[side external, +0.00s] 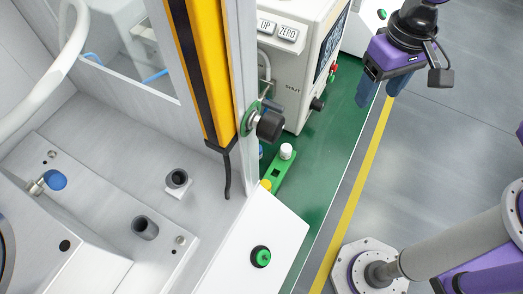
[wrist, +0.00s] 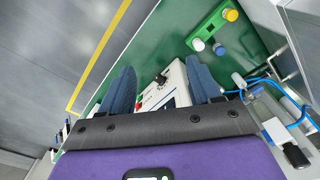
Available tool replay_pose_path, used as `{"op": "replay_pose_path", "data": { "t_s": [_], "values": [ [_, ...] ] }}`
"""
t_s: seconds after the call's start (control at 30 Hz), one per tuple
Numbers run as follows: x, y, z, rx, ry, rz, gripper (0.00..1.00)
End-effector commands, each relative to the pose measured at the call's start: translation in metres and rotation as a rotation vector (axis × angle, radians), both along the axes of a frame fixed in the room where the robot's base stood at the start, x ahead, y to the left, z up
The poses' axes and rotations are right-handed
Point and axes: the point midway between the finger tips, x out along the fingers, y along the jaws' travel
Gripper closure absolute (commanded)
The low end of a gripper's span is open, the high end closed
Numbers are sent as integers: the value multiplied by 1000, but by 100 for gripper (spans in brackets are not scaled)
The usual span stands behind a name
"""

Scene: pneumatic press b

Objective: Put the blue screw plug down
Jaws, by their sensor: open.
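The blue screw plug (wrist: 219,49) shows in the wrist view beside the green holder (wrist: 213,27), close to its white-capped end. In the side external view a small blue piece (side external: 261,151) shows beside the post, mostly hidden; it looks like the same plug. My gripper (side external: 382,88) is at the upper right in the side external view, well apart from the plug and holder. In the wrist view its two blue fingers (wrist: 161,76) are spread, with nothing held between them. I cannot tell whether the plug stands on the green surface or touches the holder.
The holder carries a white cap (side external: 286,151) and a yellow cap (side external: 266,185). A white control box (side external: 290,65) stands behind it. The yellow-and-black post (side external: 203,75) and black knob (side external: 270,125) are close by on the left. The grey floor (side external: 440,130) under my gripper is clear.

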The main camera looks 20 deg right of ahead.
Motion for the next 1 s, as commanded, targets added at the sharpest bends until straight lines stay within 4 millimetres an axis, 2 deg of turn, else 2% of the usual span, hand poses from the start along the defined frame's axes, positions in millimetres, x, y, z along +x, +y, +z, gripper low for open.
{"op": "replay_pose_path", "data": {
  "t_s": [0.03, 0.2, 0.4, 0.6, 0.8, 1.0],
  "values": [
    [10, 18, -6, -4, 4, -81, 37],
    [42, 67, -24, -4, 8, -376, 37],
    [72, 121, -52, -6, 12, -722, 37],
    [94, 165, -86, -9, 16, -1061, 37],
    [106, 192, -113, -9, 17, -1314, 37],
    [109, 200, -125, -8, 18, -1409, 37]
  ]
}}
